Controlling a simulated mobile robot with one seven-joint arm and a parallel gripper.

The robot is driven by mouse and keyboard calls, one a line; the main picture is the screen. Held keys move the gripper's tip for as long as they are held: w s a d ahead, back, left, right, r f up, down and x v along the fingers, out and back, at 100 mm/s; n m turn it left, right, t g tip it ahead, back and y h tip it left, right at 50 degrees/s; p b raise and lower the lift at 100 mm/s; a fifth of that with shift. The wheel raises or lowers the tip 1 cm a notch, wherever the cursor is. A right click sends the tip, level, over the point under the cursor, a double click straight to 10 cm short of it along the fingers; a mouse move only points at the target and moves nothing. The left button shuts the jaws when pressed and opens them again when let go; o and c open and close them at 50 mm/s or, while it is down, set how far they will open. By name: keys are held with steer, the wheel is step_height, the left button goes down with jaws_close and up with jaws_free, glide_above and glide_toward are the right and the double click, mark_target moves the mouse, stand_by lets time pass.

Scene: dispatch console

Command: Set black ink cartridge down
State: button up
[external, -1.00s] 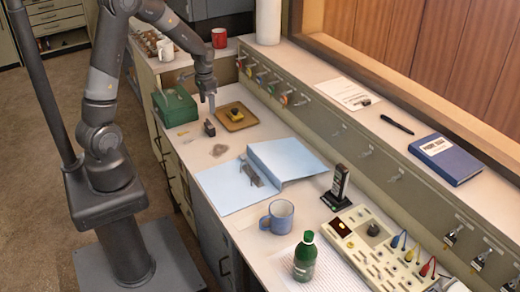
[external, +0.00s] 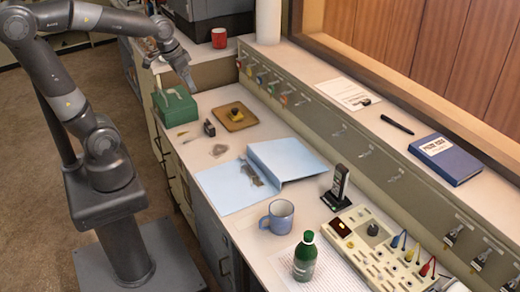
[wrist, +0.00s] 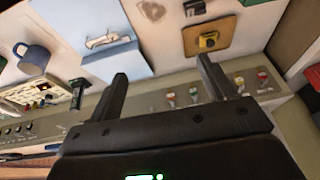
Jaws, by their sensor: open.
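A small black block (external: 209,128), which looks like the black ink cartridge, stands on the desktop between the green box and the brown tray. It also shows as a dark shape at the top edge of the wrist view (wrist: 194,8). My gripper (external: 192,88) is above the desk near the green box, clear of the block. In the wrist view the two fingers of my gripper (wrist: 162,70) are spread wide with nothing between them.
The green box (external: 176,105) stands left of the block and the brown tray (external: 248,122) with a yellow-black item lies right. A blue folder (external: 228,196), a blue mug (external: 278,217) and a green bottle (external: 305,260) are nearer the camera. A panel with switches (external: 290,97) runs behind.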

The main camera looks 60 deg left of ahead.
steer(key=s+d+r+t, duration=0.1)
steer(key=s+d+r, duration=0.2)
steer(key=s, duration=0.5)
steer(key=shift+s+d+r+t, duration=0.15)
steer(key=shift+d+t, duration=0.2)
steer(key=shift+t, duration=0.05)
stand_by(0.7)
